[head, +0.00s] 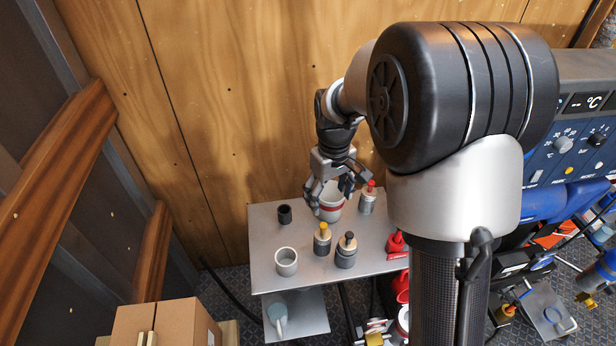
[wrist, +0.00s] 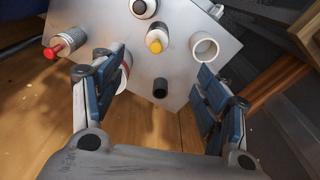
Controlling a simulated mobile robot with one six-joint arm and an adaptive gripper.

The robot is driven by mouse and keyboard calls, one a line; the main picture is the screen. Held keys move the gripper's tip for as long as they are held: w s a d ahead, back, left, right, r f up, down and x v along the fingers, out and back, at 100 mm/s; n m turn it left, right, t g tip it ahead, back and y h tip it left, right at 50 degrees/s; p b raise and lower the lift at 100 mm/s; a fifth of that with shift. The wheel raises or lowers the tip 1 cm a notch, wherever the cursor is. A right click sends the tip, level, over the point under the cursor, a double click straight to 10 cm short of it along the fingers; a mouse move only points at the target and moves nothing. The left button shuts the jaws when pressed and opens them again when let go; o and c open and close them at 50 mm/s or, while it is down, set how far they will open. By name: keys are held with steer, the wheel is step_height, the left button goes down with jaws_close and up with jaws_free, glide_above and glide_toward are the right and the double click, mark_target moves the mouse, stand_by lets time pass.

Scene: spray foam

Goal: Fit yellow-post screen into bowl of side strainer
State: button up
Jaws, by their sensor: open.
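The yellow-post screen (head: 322,240) stands upright on the grey table, a dark grey cylinder with a yellow top; it also shows in the wrist view (wrist: 156,42). A plain white open cup (head: 286,262) stands to its left, seen also in the wrist view (wrist: 205,48). A pale cup with a red band (head: 330,208) stands at the back, partly hidden by my gripper (head: 332,196). I cannot tell which cup is the side strainer. My gripper is open and empty above the table's back part. In the wrist view its left finger partly covers the red-banded cup (wrist: 124,76).
A black-post piece (head: 346,252) stands right of the yellow one, and a red-post piece (head: 367,199) at the back right. A small black cup (head: 285,215) stands at the back left. Red items (head: 396,243) are at the right edge. A wooden wall is behind.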

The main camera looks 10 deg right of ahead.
glide_above(325, 227)
step_height(325, 227, down, 4)
steer(key=shift+n+g, duration=0.3)
step_height(325, 227, down, 11)
steer(key=shift+w+f+b, duration=0.1)
steer(key=shift+b, duration=1.1)
steer(key=f, duration=0.2)
steer(key=f+b, duration=0.1)
steer(key=f, duration=0.1)
steer(key=f+b, duration=0.1)
steer(key=f, duration=0.1)
steer(key=shift+w+a+f, duration=0.15)
steer(key=shift+w+f, duration=0.1)
steer(key=shift+w, duration=0.05)
steer(key=shift+c, duration=0.4)
steer(key=c, duration=1.2)
steer(key=shift+r, duration=0.1)
steer(key=shift+r, duration=0.1)
